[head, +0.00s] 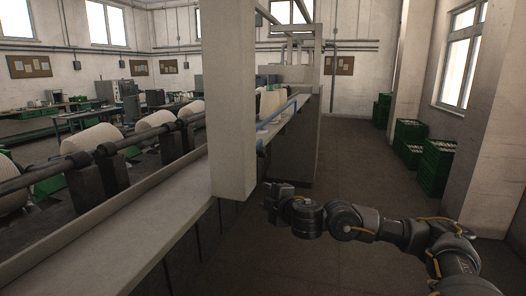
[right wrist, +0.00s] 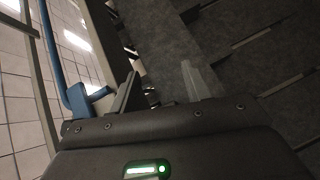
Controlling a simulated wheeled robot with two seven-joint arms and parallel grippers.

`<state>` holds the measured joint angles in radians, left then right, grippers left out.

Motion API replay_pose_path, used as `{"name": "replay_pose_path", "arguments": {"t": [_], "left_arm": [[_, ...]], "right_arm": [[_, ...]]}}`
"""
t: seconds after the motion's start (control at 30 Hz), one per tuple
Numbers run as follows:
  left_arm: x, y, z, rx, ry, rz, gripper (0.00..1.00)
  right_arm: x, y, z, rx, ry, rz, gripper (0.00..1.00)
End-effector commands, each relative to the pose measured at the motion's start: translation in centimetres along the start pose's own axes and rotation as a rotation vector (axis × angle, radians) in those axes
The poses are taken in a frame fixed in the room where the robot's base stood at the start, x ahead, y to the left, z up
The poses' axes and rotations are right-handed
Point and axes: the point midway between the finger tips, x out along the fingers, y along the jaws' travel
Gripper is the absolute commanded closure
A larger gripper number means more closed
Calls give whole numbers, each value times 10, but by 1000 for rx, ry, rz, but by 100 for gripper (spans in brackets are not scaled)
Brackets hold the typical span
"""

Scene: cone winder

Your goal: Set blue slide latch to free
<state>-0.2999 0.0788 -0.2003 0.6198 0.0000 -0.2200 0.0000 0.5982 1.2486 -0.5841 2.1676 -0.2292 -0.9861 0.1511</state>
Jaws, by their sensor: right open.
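A blue bar (head: 280,112) runs along the right side of the machine, just beyond the pale pillar, with a short blue piece (head: 260,147) at its near end. In the right wrist view a long blue bar (right wrist: 57,55) with a bent end shows at the left, outside the fingers. I cannot tell which blue part is the slide latch, or its setting. My right gripper (head: 268,200) is beside the machine's side, lower than the blue bar and apart from it. Its fingers (right wrist: 160,84) are spread and empty. My left gripper is not in view.
The pale pillar (head: 228,100) stands close on the left and hides part of the machine. A long ledge (head: 130,215) runs along the machine below several yarn cones. Green crates (head: 435,168) stand at the right wall. The aisle floor (head: 350,165) is clear.

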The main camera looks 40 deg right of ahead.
Motion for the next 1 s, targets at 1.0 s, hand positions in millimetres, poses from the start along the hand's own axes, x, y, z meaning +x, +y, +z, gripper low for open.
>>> {"name": "replay_pose_path", "arguments": {"t": [1.0], "left_arm": [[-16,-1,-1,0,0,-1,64]], "right_arm": [[-86,115,-34,-217,21,188,52]]}}
